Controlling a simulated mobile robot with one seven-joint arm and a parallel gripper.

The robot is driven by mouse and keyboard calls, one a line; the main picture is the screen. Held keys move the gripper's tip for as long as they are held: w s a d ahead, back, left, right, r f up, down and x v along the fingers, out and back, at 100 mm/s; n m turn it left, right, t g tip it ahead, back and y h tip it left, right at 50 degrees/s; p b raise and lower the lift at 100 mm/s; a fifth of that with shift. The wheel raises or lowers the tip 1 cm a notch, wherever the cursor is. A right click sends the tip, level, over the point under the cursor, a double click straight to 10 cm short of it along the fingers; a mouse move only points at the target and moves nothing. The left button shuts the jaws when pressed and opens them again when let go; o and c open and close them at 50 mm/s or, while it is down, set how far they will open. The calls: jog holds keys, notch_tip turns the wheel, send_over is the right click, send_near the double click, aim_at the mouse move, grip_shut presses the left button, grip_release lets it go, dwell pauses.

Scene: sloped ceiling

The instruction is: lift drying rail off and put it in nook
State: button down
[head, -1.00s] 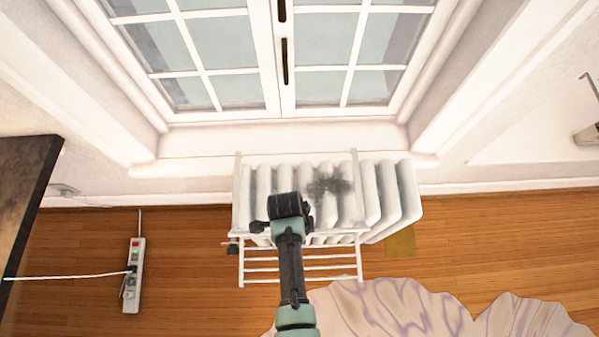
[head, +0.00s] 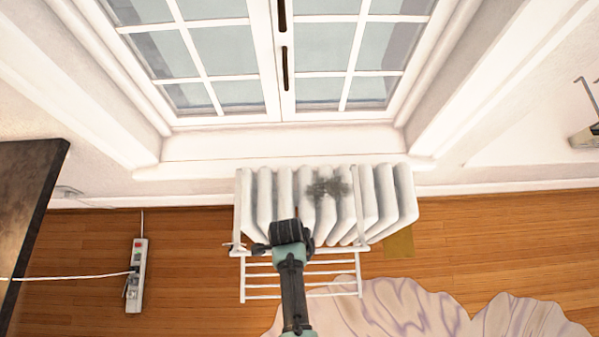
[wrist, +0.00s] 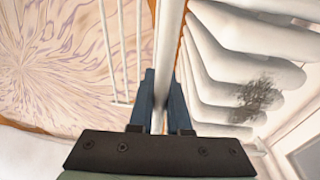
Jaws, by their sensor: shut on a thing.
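The drying rail (head: 359,279) is a white rack with several thin bars in front of the white ribbed radiator (head: 386,205). My gripper (head: 291,236) is at its upper bar, in front of the radiator's middle. In the wrist view, the blue fingers of my gripper (wrist: 162,103) close around a white bar of the rail (wrist: 167,50). Thinner bars show to the left of it, and the radiator ribs (wrist: 235,70) are to the right. I cannot tell whether the rail still touches the radiator. I cannot make out which place is the nook.
A pale patterned rug (head: 400,310) lies on the wooden floor at the lower right. A power strip (head: 137,275) with a white cable is on the floor at left, near a dark tabletop (head: 25,190). A window with a sill (head: 290,143) is above the radiator.

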jog(key=s+p, duration=0.4)
jog(key=s, duration=0.5)
jog(key=shift+s+r, duration=0.3)
jog(key=shift+r, duration=0.1)
jog(key=shift+s, duration=0.1)
jog(key=s+p, duration=0.2)
jog(key=s, duration=1.2)
jog(key=shift+p, duration=0.3)
dwell(0.6)
jog(key=shift+w, duration=0.1)
jog(key=s+r+p, duration=0.1)
jog(key=s+r, duration=0.1)
jog(key=s, duration=0.8)
jog(key=s+r, duration=0.2)
jog(key=s, duration=0.8)
jog(key=shift+p, duration=0.4)
dwell(0.7)
